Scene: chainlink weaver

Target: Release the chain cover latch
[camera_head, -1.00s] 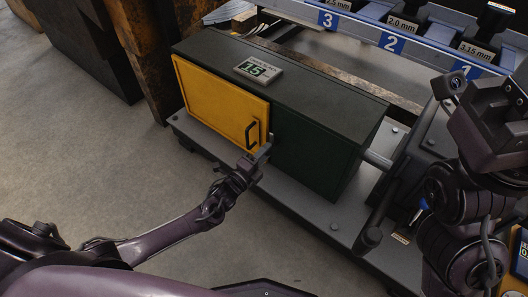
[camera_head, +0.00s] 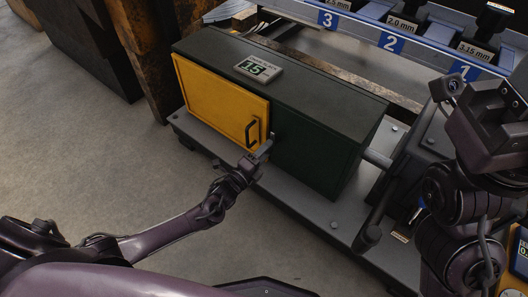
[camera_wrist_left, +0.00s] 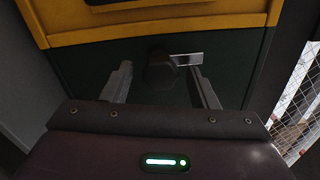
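The chain cover is a dark green box with a yellow door (camera_head: 222,105) that is closed and has a black handle (camera_head: 252,133). In the left wrist view the door's yellow edge (camera_wrist_left: 150,24) crosses the top. Below it a dark round latch knob (camera_wrist_left: 160,72) sits on the green face, with a short bright metal strip (camera_wrist_left: 187,60) beside it. My left gripper (camera_head: 264,152) is at the door's lower right corner. In the wrist view its fingers (camera_wrist_left: 160,78) are open, one on each side of the knob, with visible gaps.
The green housing (camera_head: 320,140) stands on a grey base plate (camera_head: 320,222) and carries a small sign (camera_head: 259,68). A shaft (camera_head: 377,159) leaves its right end. A blue numbered rack (camera_head: 400,43) is behind. My right arm fills the right side. Bare floor (camera_head: 90,160) is at left.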

